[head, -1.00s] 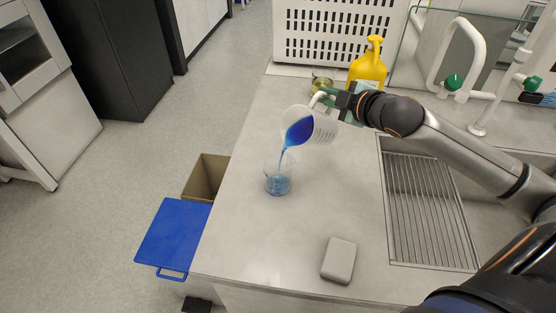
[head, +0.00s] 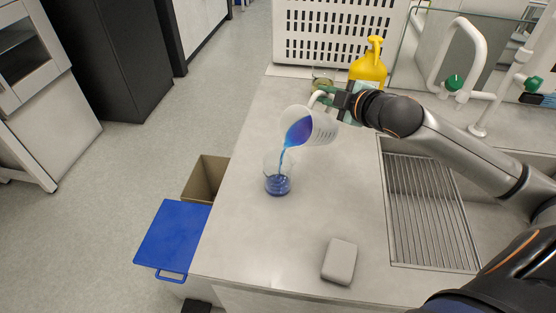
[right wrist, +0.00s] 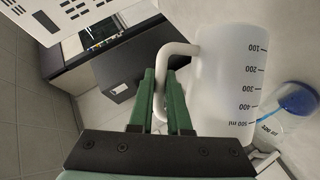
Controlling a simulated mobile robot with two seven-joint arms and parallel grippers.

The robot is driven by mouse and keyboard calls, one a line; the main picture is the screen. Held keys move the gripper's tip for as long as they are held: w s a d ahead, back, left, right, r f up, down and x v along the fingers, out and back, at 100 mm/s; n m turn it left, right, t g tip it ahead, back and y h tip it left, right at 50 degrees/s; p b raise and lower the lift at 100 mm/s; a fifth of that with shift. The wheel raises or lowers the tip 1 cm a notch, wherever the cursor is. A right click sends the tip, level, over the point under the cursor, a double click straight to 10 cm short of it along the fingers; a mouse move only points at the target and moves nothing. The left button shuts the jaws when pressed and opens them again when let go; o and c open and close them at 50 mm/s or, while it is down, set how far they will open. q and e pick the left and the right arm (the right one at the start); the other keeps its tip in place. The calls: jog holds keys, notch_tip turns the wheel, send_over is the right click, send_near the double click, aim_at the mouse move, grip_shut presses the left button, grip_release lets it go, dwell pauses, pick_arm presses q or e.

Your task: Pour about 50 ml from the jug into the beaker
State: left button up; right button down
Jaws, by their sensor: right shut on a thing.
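The white translucent jug (head: 313,127) is tilted to the left in the head view, with blue liquid showing inside. A blue stream runs from its lip into the clear beaker (head: 278,180), which stands upright on the counter and holds blue liquid in its lower part. My right gripper (head: 337,97) is shut on the jug's handle, above and right of the beaker. In the right wrist view the jug (right wrist: 226,85) shows its volume marks, and the beaker (right wrist: 296,98) is partly hidden behind it. My left gripper is not in view.
A yellow bottle (head: 368,68) and a small glass dish (head: 322,84) stand behind the jug. A sink with a ribbed drainer (head: 428,205) lies to the right. A grey box (head: 339,261) lies at the front. The counter's left edge is close to the beaker.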

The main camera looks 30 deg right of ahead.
aim_at(331, 108)
jog(key=shift+a+r, duration=0.1)
jog(key=shift+r, duration=0.05)
jog(key=d+f+p, duration=0.1)
jog(key=p, duration=0.1)
jog(key=m+y+p, duration=0.1)
jog(key=p, duration=0.1)
jog(key=shift+w+d+f+g, duration=0.15)
jog(key=shift+d+f+g, duration=0.15)
jog(key=shift+d+f, duration=0.1)
jog(key=f, duration=0.1)
jog(key=d+f+m+y+p, duration=0.1)
jog(key=f, duration=0.1)
jog(key=shift+w+m, duration=0.2)
jog(key=shift+m, duration=0.1)
jog(key=shift+w+f, duration=0.1)
jog(key=shift+f, duration=0.2)
jog(key=shift+w+d+f+m+y+b, duration=0.1)
jog(key=shift+d+f+m+y+b, duration=0.25)
jog(key=shift+f+b, duration=0.2)
jog(key=shift+f, duration=0.1)
dwell(0.6)
